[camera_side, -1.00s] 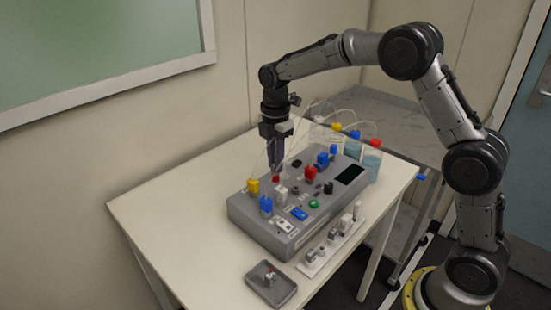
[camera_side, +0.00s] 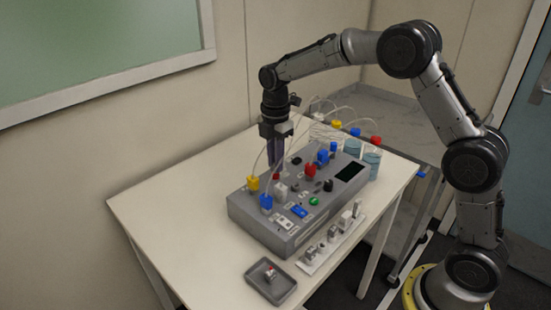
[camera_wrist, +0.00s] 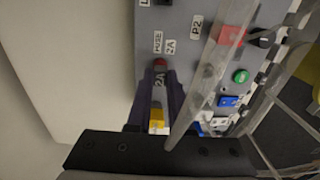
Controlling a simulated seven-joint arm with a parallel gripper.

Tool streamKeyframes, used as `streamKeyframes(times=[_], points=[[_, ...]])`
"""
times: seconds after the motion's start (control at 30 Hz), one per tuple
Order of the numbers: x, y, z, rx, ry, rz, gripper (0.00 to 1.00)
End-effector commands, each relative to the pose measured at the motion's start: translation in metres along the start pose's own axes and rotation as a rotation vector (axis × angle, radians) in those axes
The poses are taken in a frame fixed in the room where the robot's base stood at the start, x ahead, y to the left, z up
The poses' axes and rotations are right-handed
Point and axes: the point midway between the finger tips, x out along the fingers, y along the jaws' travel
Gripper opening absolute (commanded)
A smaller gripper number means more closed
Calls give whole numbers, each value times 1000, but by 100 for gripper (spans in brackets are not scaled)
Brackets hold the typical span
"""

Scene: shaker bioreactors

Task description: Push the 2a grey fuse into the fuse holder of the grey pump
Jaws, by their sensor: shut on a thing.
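The grey pump (camera_side: 262,228) is a grey box on the table with coloured plugs, knobs and buttons on its top panel. My gripper (camera_side: 274,166) points down over the panel's back left part. In the wrist view my gripper (camera_wrist: 159,80) is shut on a grey fuse (camera_wrist: 158,83) marked 2A. A red piece (camera_wrist: 160,64) shows right at the fingertips, beside the printed label FUSE 2A. The fuse holder's opening is hidden by the fingers and fuse. I cannot tell how deep the fuse sits.
Clear tubes arch close around my gripper. A yellow plug (camera_side: 253,184) and a blue plug (camera_side: 266,203) stand at the panel's left. A grey tray (camera_side: 270,282) and a white rack (camera_side: 332,243) lie in front. The table's left is clear.

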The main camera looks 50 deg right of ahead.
Motion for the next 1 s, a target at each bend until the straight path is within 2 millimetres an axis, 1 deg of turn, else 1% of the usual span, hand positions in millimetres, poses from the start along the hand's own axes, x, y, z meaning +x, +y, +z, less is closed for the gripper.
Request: streamKeyframes(times=[0.23, 0.27, 0.4, 0.43, 0.47, 0.77, 0.87, 1.0], points=[[3, 0, 0, 0, 0, -1, 0], [3, 0, 0, 0, 0, -1, 21], [3, 0, 0, 0, 0, -1, 46], [3, 0, 0, 0, 0, -1, 52], [3, 0, 0, 0, 0, -1, 54], [1, 0, 0, 0, 0, 0, 54], [-6, 1, 0, 0, 0, 3, 54], [-27, 1, 0, 0, 0, 4, 54]])
